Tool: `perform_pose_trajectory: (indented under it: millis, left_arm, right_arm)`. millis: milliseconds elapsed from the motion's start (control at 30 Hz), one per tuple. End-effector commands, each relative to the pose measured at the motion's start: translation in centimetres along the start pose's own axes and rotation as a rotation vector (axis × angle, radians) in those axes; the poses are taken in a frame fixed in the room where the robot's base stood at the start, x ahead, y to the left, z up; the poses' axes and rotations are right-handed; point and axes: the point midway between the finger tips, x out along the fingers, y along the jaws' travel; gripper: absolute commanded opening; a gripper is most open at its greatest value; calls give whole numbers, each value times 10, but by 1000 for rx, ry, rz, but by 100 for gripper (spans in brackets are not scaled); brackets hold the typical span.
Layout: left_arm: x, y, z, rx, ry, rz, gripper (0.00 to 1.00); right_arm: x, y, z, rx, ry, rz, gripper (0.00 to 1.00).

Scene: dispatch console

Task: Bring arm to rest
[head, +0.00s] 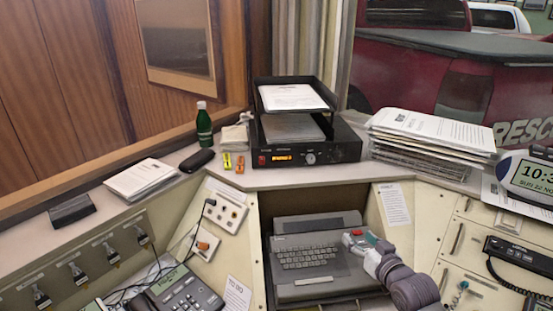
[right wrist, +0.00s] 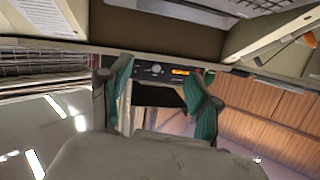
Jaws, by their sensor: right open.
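My right gripper (head: 357,239) is at the lower right of centre in the head view, with my right arm coming in from the lower right. It appears over or in front of the right side of a grey keyboard device (head: 308,260) in the console recess; I cannot tell whether they touch. In the right wrist view the two green-padded fingers of the right gripper (right wrist: 158,82) stand apart with nothing held between them. Beyond them shows the black radio unit (right wrist: 140,69) with its orange display. My left gripper is not in the head view.
A black radio unit (head: 345,150) carries a paper tray (head: 262,95). Paper stacks (head: 430,130), a green bottle (head: 204,125) and a clock (head: 535,175) stand on the ledge. A desk phone (head: 185,295) is at lower left, a corded handset (head: 520,255) at right. Sloped panels flank the recess.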

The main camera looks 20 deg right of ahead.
Motion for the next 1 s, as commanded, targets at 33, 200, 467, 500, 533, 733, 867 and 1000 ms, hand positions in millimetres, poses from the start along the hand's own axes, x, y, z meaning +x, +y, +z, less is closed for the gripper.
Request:
perform_pose_trajectory:
  millis: [33,200,467,500,533,733,867,1000]
  left_arm:
    - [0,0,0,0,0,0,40]
    - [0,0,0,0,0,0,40]
    - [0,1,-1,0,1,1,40]
    - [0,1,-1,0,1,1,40]
    - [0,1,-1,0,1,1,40]
    - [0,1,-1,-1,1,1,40]
    - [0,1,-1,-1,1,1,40]
    - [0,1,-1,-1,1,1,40]
  right_arm:
    - [0,0,0,0,0,0,62]
    - [-4,-11,14,-14,-47,-8,62]
    - [-66,-95,118,-163,-453,-80,62]
    - [-80,-106,130,-189,-513,-89,62]
    - [-90,-113,139,-205,-555,-96,62]
    - [-148,-146,173,-290,-770,-130,62]
    - [-182,-160,184,-328,-878,-147,62]
    - [-216,-172,191,-363,-982,-163,62]
